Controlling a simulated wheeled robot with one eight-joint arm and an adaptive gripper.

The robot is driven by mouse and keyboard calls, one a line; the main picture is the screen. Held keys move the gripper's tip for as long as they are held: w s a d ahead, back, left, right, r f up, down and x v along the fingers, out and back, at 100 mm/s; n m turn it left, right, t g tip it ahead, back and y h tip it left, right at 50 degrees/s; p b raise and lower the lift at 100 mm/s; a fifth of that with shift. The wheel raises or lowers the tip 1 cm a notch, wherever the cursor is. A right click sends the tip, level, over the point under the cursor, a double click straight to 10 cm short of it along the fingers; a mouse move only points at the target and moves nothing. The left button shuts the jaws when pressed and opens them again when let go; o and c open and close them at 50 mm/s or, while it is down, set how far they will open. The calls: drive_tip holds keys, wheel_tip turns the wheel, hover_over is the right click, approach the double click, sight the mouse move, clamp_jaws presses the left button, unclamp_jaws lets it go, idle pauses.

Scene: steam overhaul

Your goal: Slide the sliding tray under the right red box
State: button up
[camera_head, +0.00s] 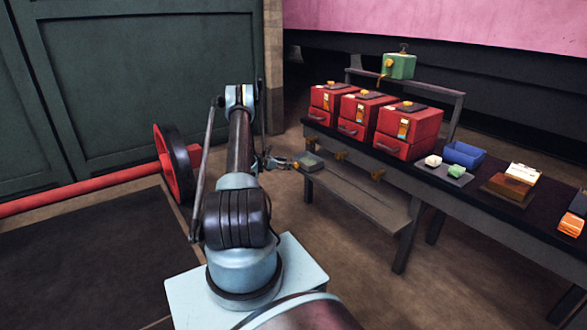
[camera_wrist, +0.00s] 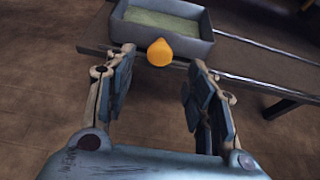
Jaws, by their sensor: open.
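The sliding tray (camera_head: 310,161) is a small grey tray with a pale green inside. It sits at the left end of the low shelf, left of and below the right red box (camera_head: 407,132). The wrist view shows the tray (camera_wrist: 204,42) on its rails, with a yellow knob (camera_wrist: 160,52) on its near side. My gripper (camera_head: 284,164) is just left of the tray. In the wrist view my gripper (camera_wrist: 161,62) is open and empty, with the knob ahead between its fingertips. I cannot tell whether the fingers touch it.
Two more red boxes, the left one (camera_head: 326,103) and the middle one (camera_head: 360,114), stand on the dark table (camera_head: 480,205). The low shelf (camera_head: 365,200) runs rightward in front. A red wheel (camera_head: 174,163) on a red shaft stands left of my arm.

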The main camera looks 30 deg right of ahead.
sight(295, 165)
drive_tip(key=x, duration=0.7)
clamp_jaws()
